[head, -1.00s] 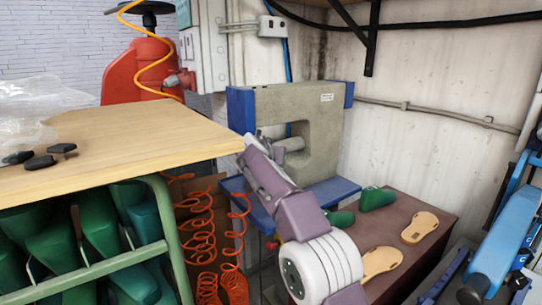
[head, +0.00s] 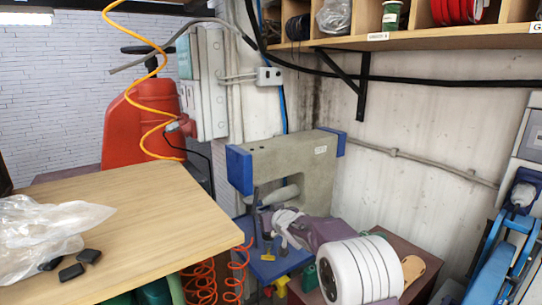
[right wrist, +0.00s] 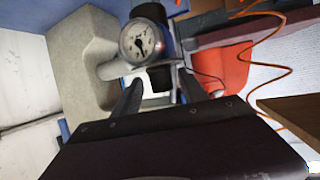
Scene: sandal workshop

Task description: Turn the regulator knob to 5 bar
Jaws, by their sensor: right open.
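The regulator's round white pressure gauge (right wrist: 141,40) faces the camera in the right wrist view; its reading is too small to tell. A dark rounded part (right wrist: 151,13), perhaps the knob, shows just above the gauge, and red and metal fittings sit beside it. My right gripper (right wrist: 158,82) is open, its two dark fingers pointing toward the regulator just below the gauge. I cannot tell whether they touch anything. In the head view my right gripper (head: 279,226) is at the front of the grey press (head: 318,165), and the gauge cannot be made out. My left gripper is not in view.
A wooden table (head: 140,215) with a plastic bag (head: 45,235) and dark pieces stands at left. Orange coiled hoses (head: 238,272) hang beside it. A brown table (head: 410,262) with a sandal sole is at right. A shelf (head: 430,38) runs above.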

